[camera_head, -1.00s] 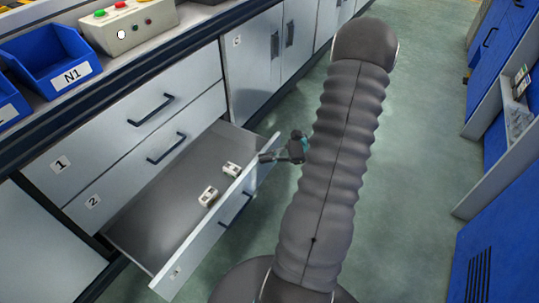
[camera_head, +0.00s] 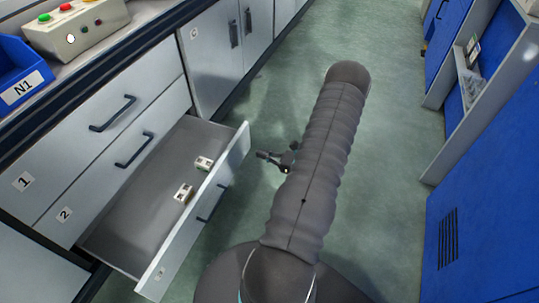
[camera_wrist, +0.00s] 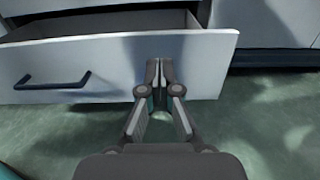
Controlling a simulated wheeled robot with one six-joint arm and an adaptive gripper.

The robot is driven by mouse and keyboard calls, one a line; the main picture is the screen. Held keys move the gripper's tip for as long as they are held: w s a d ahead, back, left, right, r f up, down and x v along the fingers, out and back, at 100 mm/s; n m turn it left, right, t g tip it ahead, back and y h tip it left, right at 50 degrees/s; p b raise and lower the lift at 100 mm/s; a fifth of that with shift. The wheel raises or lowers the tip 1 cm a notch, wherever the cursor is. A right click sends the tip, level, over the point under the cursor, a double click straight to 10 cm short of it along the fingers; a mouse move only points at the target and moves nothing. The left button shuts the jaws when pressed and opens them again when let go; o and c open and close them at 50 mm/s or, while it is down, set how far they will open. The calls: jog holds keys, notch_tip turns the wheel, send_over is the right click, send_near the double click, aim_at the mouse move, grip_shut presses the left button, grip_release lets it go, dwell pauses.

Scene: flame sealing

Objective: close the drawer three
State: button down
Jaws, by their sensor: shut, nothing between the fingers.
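The lowest drawer (camera_head: 137,213), below drawers 1 and 2, is pulled well out. Its front panel (camera_head: 160,262) faces right and has a dark bar handle (camera_head: 211,203). Two small white items (camera_head: 184,193) lie inside near the front. My gripper (camera_head: 263,155) is shut and empty, to the right of the far end of the drawer front, with a gap in the head view. In the wrist view my gripper (camera_wrist: 159,66) points at the drawer front (camera_wrist: 110,62), right of its handle (camera_wrist: 52,82). Whether the fingertips touch it cannot be told there.
Drawer 1 (camera_head: 75,135) and drawer 2 (camera_head: 105,175) are closed above. A blue bin N1 (camera_head: 20,85) and a button box (camera_head: 75,28) sit on the counter. Blue cabinets (camera_head: 480,200) stand at the right. Green floor (camera_head: 385,120) between is clear.

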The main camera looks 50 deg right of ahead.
aim_at(234, 145)
jog(key=x, duration=0.9)
jog(key=shift+p, duration=0.35)
